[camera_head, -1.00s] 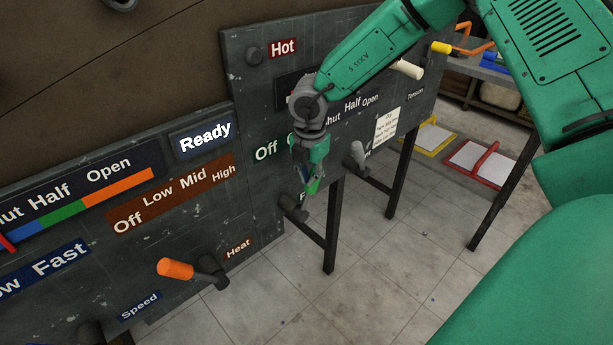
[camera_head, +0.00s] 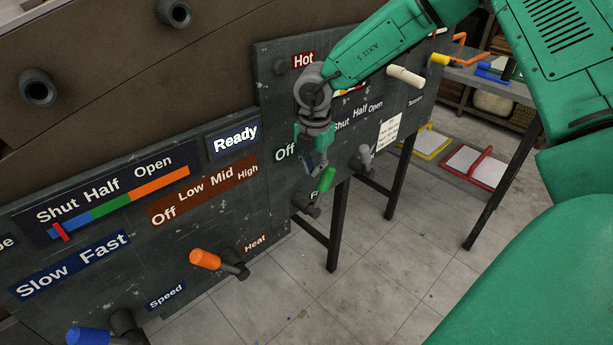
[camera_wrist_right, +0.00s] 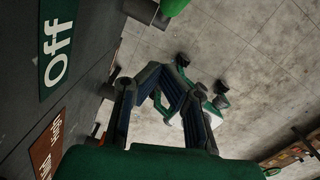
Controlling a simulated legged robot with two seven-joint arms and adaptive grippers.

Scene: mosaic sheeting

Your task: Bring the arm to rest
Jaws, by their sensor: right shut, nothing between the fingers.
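My right arm (camera_head: 385,45) is green and reaches in from the upper right across the dark control panel. Its gripper (camera_head: 312,166) hangs in front of the panel, shut and empty. A green lever handle (camera_head: 327,179) is just right of the fingertips and looks free of them; its dark mount (camera_head: 306,204) is below. In the wrist view my gripper (camera_wrist_right: 167,76) points over the concrete floor, and the green handle (camera_wrist_right: 173,6) is at the top edge. My left gripper is not in view.
An orange lever (camera_head: 205,259) and a blue lever (camera_head: 88,336) stick out from the nearer panel (camera_head: 215,205). A cream handle (camera_head: 406,76) and a grey lever (camera_head: 364,157) are farther right. A shelf (camera_head: 480,84) stands at the back right. Open floor (camera_head: 300,295) lies in front.

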